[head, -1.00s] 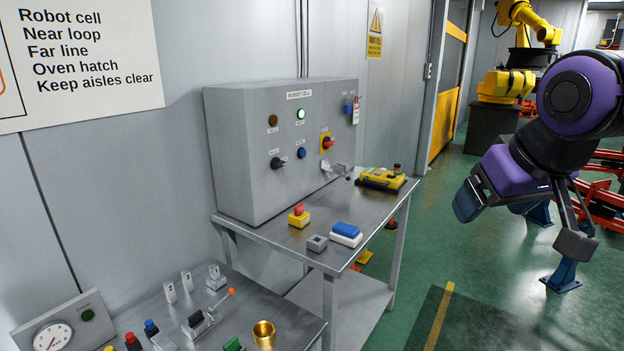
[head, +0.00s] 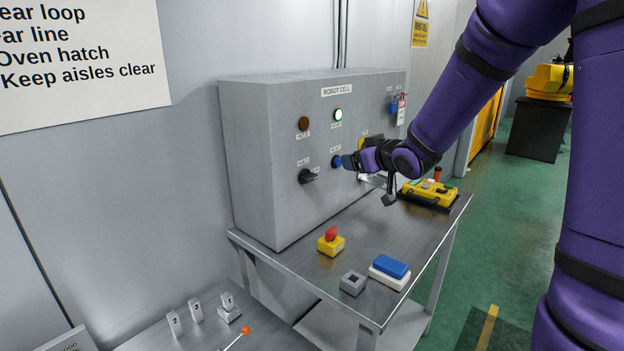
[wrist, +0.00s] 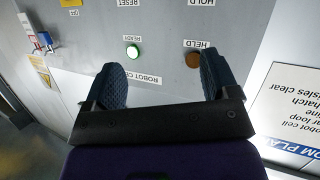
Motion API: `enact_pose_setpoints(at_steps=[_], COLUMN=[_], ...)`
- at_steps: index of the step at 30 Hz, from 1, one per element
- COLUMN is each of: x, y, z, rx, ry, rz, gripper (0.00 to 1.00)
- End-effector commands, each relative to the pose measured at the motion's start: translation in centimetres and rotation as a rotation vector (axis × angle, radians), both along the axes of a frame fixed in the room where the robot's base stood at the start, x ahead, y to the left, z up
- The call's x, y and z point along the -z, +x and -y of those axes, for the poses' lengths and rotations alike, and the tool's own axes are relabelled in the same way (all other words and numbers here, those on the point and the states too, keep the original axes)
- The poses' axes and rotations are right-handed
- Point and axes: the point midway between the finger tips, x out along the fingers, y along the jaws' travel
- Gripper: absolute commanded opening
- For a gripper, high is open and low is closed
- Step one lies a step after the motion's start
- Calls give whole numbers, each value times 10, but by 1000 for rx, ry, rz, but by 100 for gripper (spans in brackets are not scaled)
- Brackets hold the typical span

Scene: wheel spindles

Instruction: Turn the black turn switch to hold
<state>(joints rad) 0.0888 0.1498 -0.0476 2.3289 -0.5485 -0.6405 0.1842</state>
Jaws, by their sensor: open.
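The black turn switch (head: 308,176) is on the front of the grey robot cell box (head: 270,140), under a small HOLD label (head: 303,162). Its handle appears to point right; the exact setting is too small to read. My gripper (head: 366,178) is in front of the panel, to the right of the switch in the head view, with the fingers apart and nothing between them. In the wrist view the open fingers (wrist: 160,70) face the panel, which appears upside down. The HOLD label (wrist: 202,3) is at the top edge there, and the switch is out of that view.
A blue button (head: 336,161) sits between switch and gripper. A brown lamp (head: 303,124) and a lit green lamp (head: 338,115) are above. The bench below holds a red-topped yellow button box (head: 331,243), a blue-and-white block (head: 389,270) and a yellow pendant (head: 430,193).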

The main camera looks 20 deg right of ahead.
Motion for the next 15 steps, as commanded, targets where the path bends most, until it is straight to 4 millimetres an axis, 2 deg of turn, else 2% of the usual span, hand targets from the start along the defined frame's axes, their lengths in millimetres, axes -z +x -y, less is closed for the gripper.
enact_pose_setpoints(at_steps=[1,6,12,15], x=[14,48,83,94], y=[10,32,43,43], z=[-2,-13,-24,-27], rx=[-32,-151,-277,-319], ry=[17,90,194,237], rz=[18,103,183,210], gripper=[81,81,81,81])
